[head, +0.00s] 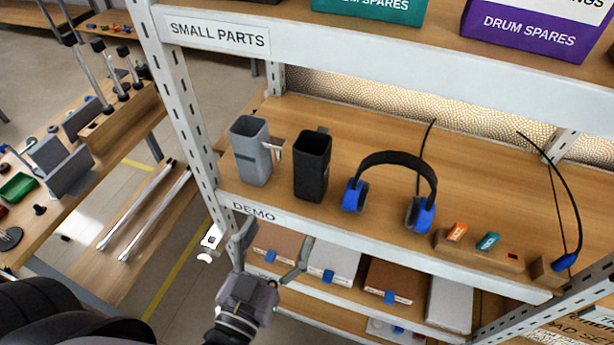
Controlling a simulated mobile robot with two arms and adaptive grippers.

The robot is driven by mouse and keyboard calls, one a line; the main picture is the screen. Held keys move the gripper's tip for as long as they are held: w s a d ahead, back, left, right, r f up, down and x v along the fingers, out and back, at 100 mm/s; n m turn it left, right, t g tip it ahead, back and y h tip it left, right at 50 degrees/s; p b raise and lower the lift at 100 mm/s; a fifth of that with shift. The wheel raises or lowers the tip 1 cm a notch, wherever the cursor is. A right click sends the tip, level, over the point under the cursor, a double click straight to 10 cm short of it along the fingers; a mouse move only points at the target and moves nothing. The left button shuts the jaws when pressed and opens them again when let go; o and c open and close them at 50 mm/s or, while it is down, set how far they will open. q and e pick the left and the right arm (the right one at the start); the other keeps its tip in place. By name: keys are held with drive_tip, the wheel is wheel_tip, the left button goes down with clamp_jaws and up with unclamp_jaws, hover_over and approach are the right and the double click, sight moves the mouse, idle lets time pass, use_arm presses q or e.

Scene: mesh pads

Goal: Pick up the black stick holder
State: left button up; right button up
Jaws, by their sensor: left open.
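The black stick holder (312,168) stands upright on the wooden middle shelf, near its front edge. It is a tall open-topped box and looks empty. A grey holder (251,152) of similar shape stands just to its left, with a small grey bracket between them. My left gripper (273,250) is in front of the shelf, below the shelf's edge and below the black holder. Its two fingers are spread wide, with nothing between them. My right gripper does not show.
Blue and black headphones (390,190) stand right of the black holder. A wooden block (478,250) with small coloured pieces lies farther right. A white post (185,110) bounds the left side. Boxes fill the lower shelf.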

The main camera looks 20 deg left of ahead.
sight(308, 183)
use_arm(q)
drive_tip(key=w, duration=0.8)
drive_tip(key=w+d+b, duration=0.1)
drive_tip(key=w, duration=0.3)
drive_tip(key=shift+d, duration=0.1)
drive_tip(key=shift+w+a+b, duration=0.2)
drive_tip(key=shift+w+b, duration=0.35)
drive_tip(key=shift+w, duration=2.3)
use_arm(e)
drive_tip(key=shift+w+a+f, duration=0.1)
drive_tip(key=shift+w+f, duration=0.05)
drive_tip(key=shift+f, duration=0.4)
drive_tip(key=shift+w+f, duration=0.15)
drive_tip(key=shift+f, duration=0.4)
use_arm(q)
drive_tip(key=shift+s, duration=0.1)
drive_tip(key=shift+c, duration=0.2)
drive_tip(key=c, duration=1.4)
drive_tip(key=shift+r, duration=0.1)
